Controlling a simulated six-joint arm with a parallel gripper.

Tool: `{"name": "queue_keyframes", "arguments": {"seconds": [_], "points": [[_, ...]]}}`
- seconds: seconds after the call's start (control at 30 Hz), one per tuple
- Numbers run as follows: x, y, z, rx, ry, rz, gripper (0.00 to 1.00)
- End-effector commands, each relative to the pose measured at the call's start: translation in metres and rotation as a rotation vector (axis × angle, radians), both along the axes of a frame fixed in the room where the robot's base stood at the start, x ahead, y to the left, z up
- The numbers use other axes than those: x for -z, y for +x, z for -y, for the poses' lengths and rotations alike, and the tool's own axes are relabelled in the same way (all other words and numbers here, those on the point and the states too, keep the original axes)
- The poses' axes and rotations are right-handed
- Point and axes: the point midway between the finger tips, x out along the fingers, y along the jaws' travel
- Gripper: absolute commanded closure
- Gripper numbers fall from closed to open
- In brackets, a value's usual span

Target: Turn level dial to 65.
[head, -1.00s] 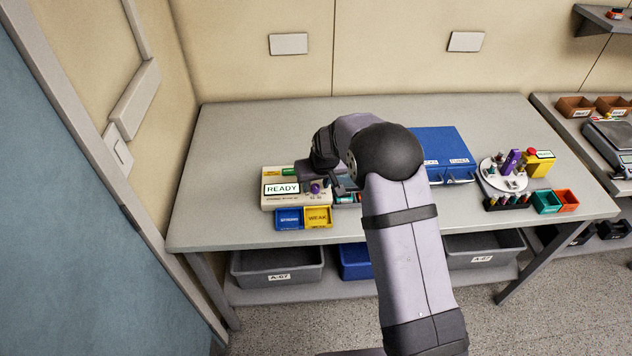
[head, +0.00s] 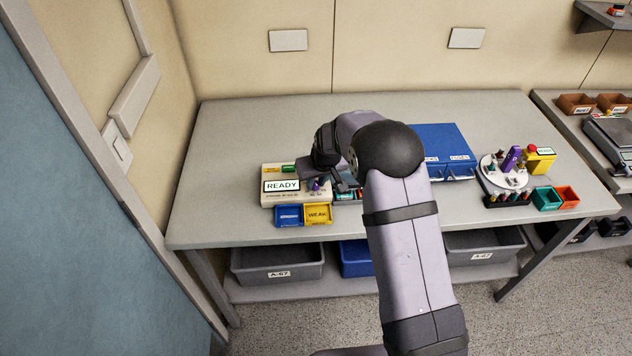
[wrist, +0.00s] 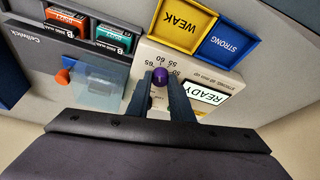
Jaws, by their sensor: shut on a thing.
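The level dial is a purple round knob (wrist: 160,76) on a cream device (head: 285,200) whose screen reads READY (head: 281,186). In the wrist view, numbers such as 60 and 55 are printed upside down around it. My gripper (wrist: 159,84) has one finger on each side of the knob and is shut on it. In the head view the knob (head: 316,184) is small and partly covered by my gripper (head: 327,184). I cannot read which number the knob points to.
A blue tray (head: 288,224) and a yellow WEAK tray (head: 318,224) stand at the device's front. Small labelled boxes (wrist: 114,38) and an orange knob (wrist: 63,76) lie beside it. A blue case (head: 440,140) and a white round carousel (head: 490,174) are further right.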

Motion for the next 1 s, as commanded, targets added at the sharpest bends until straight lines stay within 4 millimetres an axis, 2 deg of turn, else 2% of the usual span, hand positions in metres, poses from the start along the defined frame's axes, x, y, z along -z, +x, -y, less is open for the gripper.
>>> {"name": "queue_keyframes", "arguments": {"seconds": [0.43, 0.7, 1.0], "points": [[0.0063, 0.0025, 0.0035, -0.29, 0.003, 0.003, 1.0], [0.0035, 0.0034, 0.0046, -0.52, 0.002, 0.003, 1.0], [0.0006, 0.0042, 0.0054, -0.692, 0.001, 0.002, 1.0]]}}
